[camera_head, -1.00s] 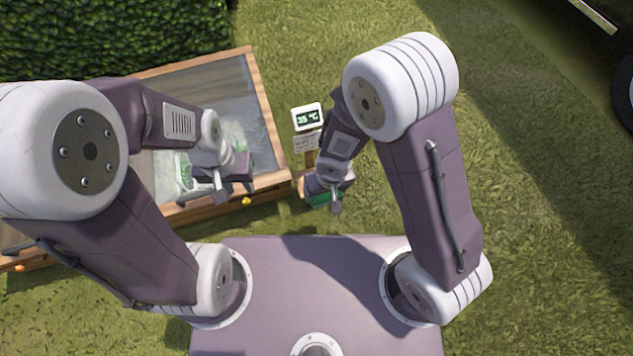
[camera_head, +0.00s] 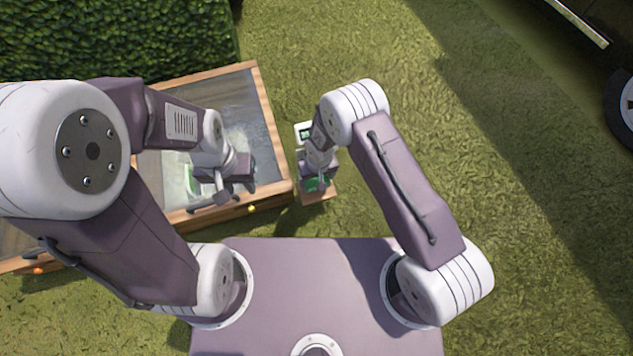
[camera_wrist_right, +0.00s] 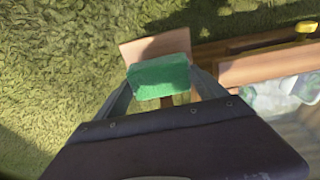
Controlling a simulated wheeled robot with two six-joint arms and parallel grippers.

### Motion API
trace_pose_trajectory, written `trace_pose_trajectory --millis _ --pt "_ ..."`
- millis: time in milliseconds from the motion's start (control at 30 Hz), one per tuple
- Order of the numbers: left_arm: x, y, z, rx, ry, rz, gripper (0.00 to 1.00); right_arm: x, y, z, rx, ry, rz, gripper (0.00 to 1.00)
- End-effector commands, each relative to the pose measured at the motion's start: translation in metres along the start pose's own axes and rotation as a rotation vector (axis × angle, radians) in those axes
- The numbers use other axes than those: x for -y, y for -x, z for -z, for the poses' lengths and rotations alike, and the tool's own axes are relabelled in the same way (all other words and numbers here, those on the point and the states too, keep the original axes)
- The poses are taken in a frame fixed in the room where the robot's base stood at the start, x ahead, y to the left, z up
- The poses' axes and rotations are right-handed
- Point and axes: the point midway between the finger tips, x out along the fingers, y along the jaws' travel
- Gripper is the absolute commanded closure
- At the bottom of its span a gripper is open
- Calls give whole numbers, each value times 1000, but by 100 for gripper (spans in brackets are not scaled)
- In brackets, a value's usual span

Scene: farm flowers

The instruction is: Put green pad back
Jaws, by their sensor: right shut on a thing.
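The green pad (camera_wrist_right: 160,76) is between the two fingers of my right gripper (camera_wrist_right: 160,92) in the right wrist view, and the gripper is shut on it. In the head view the green pad (camera_head: 317,184) shows partly below my right gripper (camera_head: 322,178), over a small wooden shelf (camera_head: 318,197) beside the cold frame. The wooden shelf (camera_wrist_right: 150,48) lies just beyond the pad in the wrist view. I cannot tell whether the pad touches it. My left gripper (camera_head: 215,196) is over the cold frame's front edge; its fingers are too unclear to judge.
A wooden cold frame (camera_head: 277,150) with a glass top stands to the left of the shelf. A hedge (camera_head: 110,35) is at the back left. Grass (camera_head: 480,150) is open to the right.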

Motion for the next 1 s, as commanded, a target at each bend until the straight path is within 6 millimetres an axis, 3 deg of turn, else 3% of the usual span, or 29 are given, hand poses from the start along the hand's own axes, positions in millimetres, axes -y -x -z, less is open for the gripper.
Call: trace_pose_trajectory --millis 200,567,600,667,900,1000 --pt "1 -35 -4 0 0 0 64 0 -41 -7 2 1 -1 52" --pt "1 -34 -3 -1 0 0 64 0 -42 -7 1 1 -1 52" --pt "1 -34 -3 0 0 0 64 0 -42 -7 0 1 -1 16" --pt "1 -33 -3 -1 0 0 64 0 -41 -7 0 1 -1 0" --pt "1 -32 -3 0 0 0 64 0 -40 -7 0 1 0 0" --pt "0 -21 -2 0 0 0 64 0 -26 -6 0 1 0 0"
